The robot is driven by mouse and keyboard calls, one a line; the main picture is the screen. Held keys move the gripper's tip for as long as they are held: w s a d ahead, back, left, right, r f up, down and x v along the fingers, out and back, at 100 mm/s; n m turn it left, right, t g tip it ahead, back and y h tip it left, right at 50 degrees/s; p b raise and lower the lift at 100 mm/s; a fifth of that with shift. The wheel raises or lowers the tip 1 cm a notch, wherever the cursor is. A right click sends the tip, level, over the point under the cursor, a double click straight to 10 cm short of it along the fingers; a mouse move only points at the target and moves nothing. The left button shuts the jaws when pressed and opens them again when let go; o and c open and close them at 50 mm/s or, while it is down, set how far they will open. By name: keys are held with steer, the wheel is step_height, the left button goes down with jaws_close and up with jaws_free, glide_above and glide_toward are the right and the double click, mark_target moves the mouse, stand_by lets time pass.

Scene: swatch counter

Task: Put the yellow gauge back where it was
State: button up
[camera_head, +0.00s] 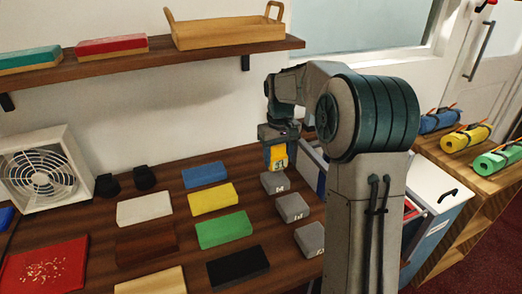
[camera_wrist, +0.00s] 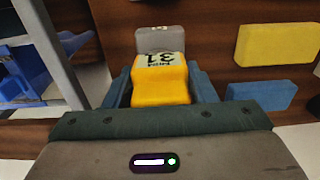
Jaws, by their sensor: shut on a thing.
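The yellow gauge (camera_head: 277,157), with a white label reading 31, is between the fingers of my gripper (camera_head: 274,160). In the wrist view the gauge (camera_wrist: 160,88) sits between the two blue fingers of my gripper (camera_wrist: 160,92), which is shut on it. Its lower end is hard to make out, so I cannot tell whether it touches the counter. A grey block (camera_head: 275,182) lies just in front of it in the head view; it also shows past the gauge in the wrist view (camera_wrist: 160,39).
Two more grey blocks (camera_head: 292,207) (camera_head: 310,238) lie nearer. To the left are blue (camera_head: 205,174), yellow (camera_head: 212,199), green (camera_head: 223,229) and black (camera_head: 237,267) blocks. A fan (camera_head: 45,172) stands far left. A shelf (camera_head: 150,62) hangs above.

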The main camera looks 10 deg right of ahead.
steer(key=w+a+p, duration=0.2)
steer(key=w+p, duration=0.1)
steer(key=w, duration=0.9)
steer(key=f, duration=0.6)
steer(key=shift+a, duration=0.2)
steer(key=shift+w+f, duration=0.15)
steer(key=shift+f, duration=0.3)
steer(key=shift+f, duration=0.2)
steer(key=o, duration=0.9)
